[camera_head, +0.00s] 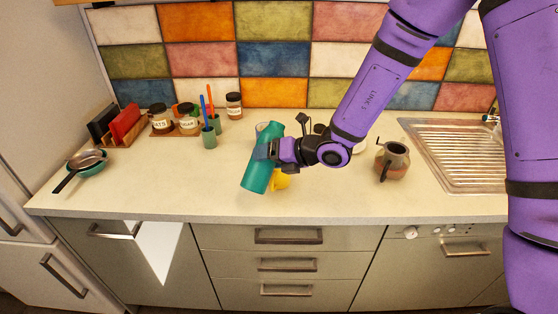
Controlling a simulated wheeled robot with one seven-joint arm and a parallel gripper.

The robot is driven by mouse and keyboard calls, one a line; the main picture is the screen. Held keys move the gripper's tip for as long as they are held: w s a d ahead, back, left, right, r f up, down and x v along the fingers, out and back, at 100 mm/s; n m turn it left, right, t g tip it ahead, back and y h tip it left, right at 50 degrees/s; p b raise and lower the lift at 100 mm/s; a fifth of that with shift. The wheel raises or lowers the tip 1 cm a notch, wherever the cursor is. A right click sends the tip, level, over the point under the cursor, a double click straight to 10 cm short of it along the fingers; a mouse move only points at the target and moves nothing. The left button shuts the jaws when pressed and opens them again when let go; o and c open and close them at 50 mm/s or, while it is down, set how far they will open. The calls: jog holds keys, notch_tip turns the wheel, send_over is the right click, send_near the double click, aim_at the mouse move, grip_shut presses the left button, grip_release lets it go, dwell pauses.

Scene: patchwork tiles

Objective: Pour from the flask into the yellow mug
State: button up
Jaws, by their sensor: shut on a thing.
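A teal flask (257,176) is held tilted above the counter, its upper end leaning right and its lower end toward the front left. My gripper (271,151) is shut on the flask around its middle. The yellow mug (281,181) stands on the counter just right of the flask's lower part. The flask and my gripper hide much of the mug. I cannot tell whether the flask touches the mug or whether anything flows.
A jug (392,162) stands to the right, before the sink (455,150). At left are a pan (82,163), jars on a wooden tray (176,135) and a green cup with utensils (209,138). The front left counter is clear.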

jog(key=shift+s+a+f+m+g+y, duration=0.2)
jog(key=shift+f+m+g+y, duration=0.15)
jog(key=shift+m, duration=0.15)
jog(key=shift+s+a+f+m+g+y, duration=0.15)
jog(key=shift+f+m+g+y, duration=0.15)
jog(key=shift+m, duration=0.2)
jog(key=shift+s+f+m+g+y, duration=0.2)
jog(key=shift+m+g+y, duration=0.25)
jog(key=shift+m, duration=0.35)
jog(key=shift+m, duration=0.4)
dwell(0.7)
